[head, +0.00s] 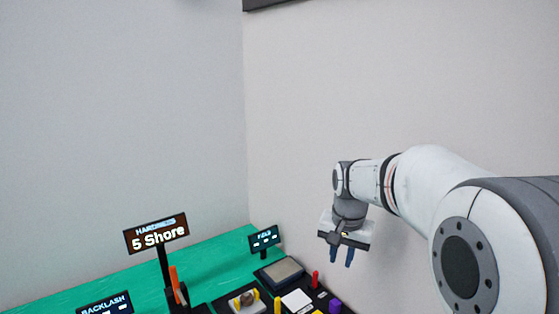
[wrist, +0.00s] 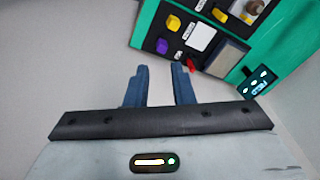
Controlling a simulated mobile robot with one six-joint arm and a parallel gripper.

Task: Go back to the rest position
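My gripper (head: 342,257) hangs from my arm on the right in the head view, with its blue fingers pointing down, above and to the right of the bench. In the wrist view, the two blue fingers of my gripper (wrist: 160,72) stand apart with an empty gap between them. Nothing is held. Past the fingertips in the wrist view there is pale floor or wall and the edge of the bench.
The green bench (head: 210,262) carries a hardness display (head: 157,234) reading "5 Shore", a "BACKLASH" display (head: 104,304), a "FIELD" display (head: 264,239), a grey plate (head: 283,270), a red peg (head: 315,279) and a purple block (head: 335,305). The air around my gripper is clear.

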